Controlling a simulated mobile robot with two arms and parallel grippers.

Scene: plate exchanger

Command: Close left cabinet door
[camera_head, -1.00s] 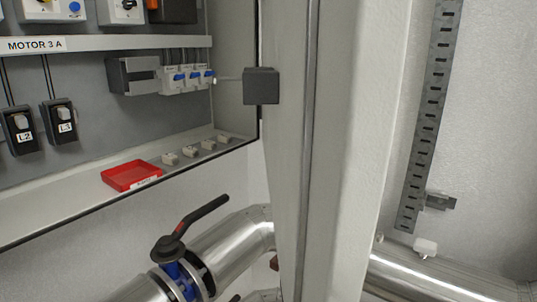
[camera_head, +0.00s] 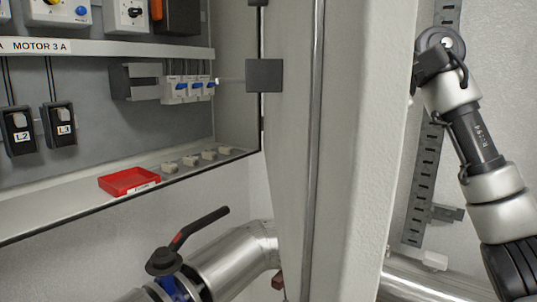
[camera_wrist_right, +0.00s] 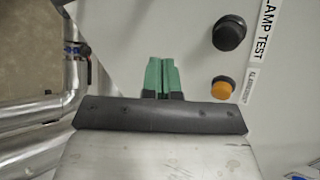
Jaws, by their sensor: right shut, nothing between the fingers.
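The cabinet door (camera_head: 360,160) stands open, seen nearly edge-on in the middle of the head view, beside the open grey cabinet (camera_head: 80,90). My right arm is on the right side of the door; its gripper's fingers are hidden behind the door's edge in the head view. In the right wrist view my right gripper (camera_wrist_right: 162,76) is shut and empty, its green fingertips together. They are in front of a light panel (camera_wrist_right: 200,75) with a black knob (camera_wrist_right: 229,33) and an orange button (camera_wrist_right: 223,88). I cannot tell whether they touch it. My left gripper is not in view.
A red tray (camera_head: 128,181) lies on the cabinet floor. Below are silver pipes (camera_head: 235,262) and a valve with a black lever (camera_head: 205,225). A slotted metal rail (camera_head: 424,185) is on the wall behind my right arm.

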